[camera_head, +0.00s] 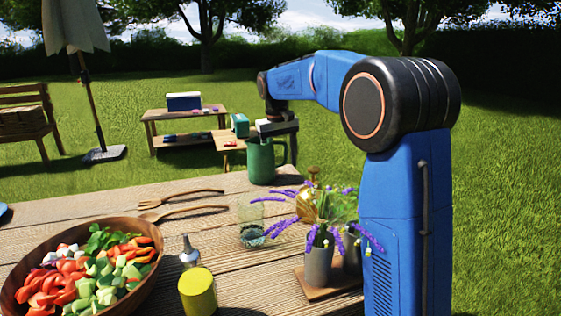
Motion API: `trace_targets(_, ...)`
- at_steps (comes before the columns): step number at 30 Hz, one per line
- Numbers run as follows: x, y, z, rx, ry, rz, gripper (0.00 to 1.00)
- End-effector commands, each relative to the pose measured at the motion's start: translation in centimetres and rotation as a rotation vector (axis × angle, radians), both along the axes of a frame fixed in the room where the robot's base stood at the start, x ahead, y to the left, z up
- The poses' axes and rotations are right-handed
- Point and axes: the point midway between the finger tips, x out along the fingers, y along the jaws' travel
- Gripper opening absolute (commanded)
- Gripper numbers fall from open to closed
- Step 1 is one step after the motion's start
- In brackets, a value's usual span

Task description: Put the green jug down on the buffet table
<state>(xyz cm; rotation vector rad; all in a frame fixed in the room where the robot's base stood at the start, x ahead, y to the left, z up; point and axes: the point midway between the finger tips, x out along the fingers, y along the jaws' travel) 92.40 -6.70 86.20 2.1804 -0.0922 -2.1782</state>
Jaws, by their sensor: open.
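The green jug (261,163) stands upright at the far edge of the large wooden table (215,222), seen in the head view. Its dark handle (284,152) is on its right side. My gripper (277,128) is at the jug's top, by the rim and handle. Its jaws are open, though the fingers are small and partly hard to make out. I cannot tell whether they touch the jug.
A salad bowl (146,284), wooden servers (182,213), a glass (251,226), a yellow cylinder (198,293), a grey-topped bottle (189,255) and flower pots (318,266) occupy the table. A side table (175,113) with a cooler (184,101) stands behind.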

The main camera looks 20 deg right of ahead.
Motion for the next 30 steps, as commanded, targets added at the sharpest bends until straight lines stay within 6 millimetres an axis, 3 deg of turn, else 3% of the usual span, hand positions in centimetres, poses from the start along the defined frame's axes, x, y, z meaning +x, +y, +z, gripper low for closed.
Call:
trace_targets(5, 0.0, 0.1, 1.3, 0.0, -0.002, 0.0, 0.65)
trace_targets(21, 0.1, 0.9, 10.6, 0.0, -0.001, 0.0, 0.65)
trace_targets(30, 0.0, 1.0, 12.1, 0.0, -0.001, 0.0, 0.65)
